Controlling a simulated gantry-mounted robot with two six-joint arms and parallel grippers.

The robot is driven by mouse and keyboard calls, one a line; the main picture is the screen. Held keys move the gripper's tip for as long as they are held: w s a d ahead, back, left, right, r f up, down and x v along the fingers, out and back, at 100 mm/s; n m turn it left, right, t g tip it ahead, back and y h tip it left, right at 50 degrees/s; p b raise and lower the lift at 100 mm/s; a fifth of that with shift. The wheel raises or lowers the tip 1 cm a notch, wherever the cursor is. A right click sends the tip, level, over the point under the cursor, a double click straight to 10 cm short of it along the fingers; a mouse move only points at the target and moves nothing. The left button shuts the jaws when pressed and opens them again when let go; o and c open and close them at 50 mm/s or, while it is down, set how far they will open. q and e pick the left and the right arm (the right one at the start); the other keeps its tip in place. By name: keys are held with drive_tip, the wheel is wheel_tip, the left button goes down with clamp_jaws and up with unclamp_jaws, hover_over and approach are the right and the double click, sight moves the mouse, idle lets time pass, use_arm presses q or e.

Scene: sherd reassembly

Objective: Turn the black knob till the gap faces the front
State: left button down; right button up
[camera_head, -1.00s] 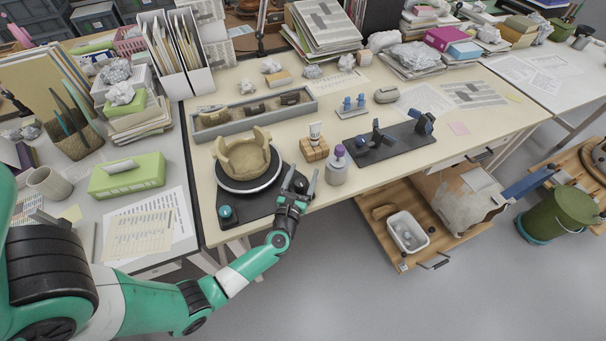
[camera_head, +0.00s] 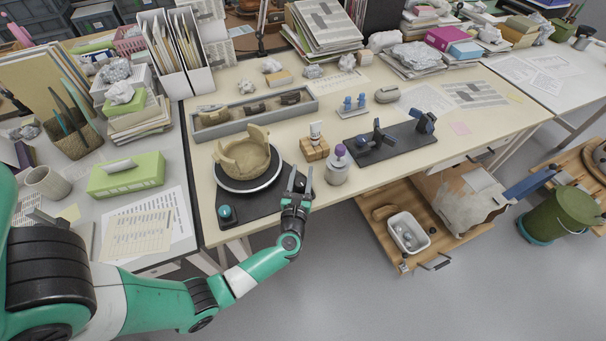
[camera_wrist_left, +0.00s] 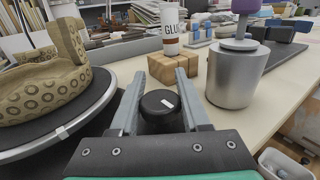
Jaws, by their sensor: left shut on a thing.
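The black knob (camera_wrist_left: 160,105) sits between the two fingers of my left gripper (camera_wrist_left: 156,90) in the left wrist view. My left gripper (camera_head: 300,180) is shut on it at the right front corner of the dark turntable base (camera_head: 262,203). A tan patterned pot (camera_head: 246,160) stands on the round turntable plate (camera_head: 248,187), left of the gripper. Its rim is uneven, with raised wall pieces at the left and at the back. I cannot tell exactly which way its gap faces. My right gripper is out of view.
A grey jar with a purple lid (camera_head: 338,168) stands close to the right of the gripper. A wooden block (camera_head: 313,150) holding a glue tube (camera_head: 315,132) is just behind. A teal button (camera_head: 226,214) is at the base's left front. A grey tray of sherds (camera_head: 255,112) lies behind.

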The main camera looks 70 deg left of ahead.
sight(296, 179)
use_arm(q)
drive_tip(key=shift+s+f+n+g+y+b, duration=0.1)
drive_tip(key=shift+f+n+g+y+b, duration=0.1)
drive_tip(key=shift+n+g+y+b, duration=0.7)
drive_tip(key=n+g+b, duration=0.2)
drive_tip(key=g+b, duration=0.1)
drive_tip(key=s+n+g+b, duration=0.1)
drive_tip(key=n+g+b, duration=0.1)
drive_tip(key=g+b, duration=0.2)
drive_tip(key=s+n+g+b, duration=0.1)
drive_tip(key=n+g+b, duration=0.2)
drive_tip(key=g+b, duration=0.1)
drive_tip(key=shift+a+f+y, duration=0.15)
drive_tip(key=shift+a+y, duration=0.05)
drive_tip(key=shift+y, duration=0.1)
drive_tip(key=shift+s+r+n+g+b, duration=0.2)
drive_tip(key=shift+n+g+b, duration=0.35)
drive_tip(key=shift+g, duration=0.65)
drive_tip(key=shift+s+d+r+n+g+h, duration=0.1)
drive_tip(key=shift+s+n+g+h, duration=0.1)
drive_tip(key=shift+n+g+h, duration=0.75)
drive_tip(key=shift+g, duration=0.35)
drive_tip(key=shift+c, duration=1.9)
unclamp_jaws()
drive_tip(key=shift+d, duration=0.1)
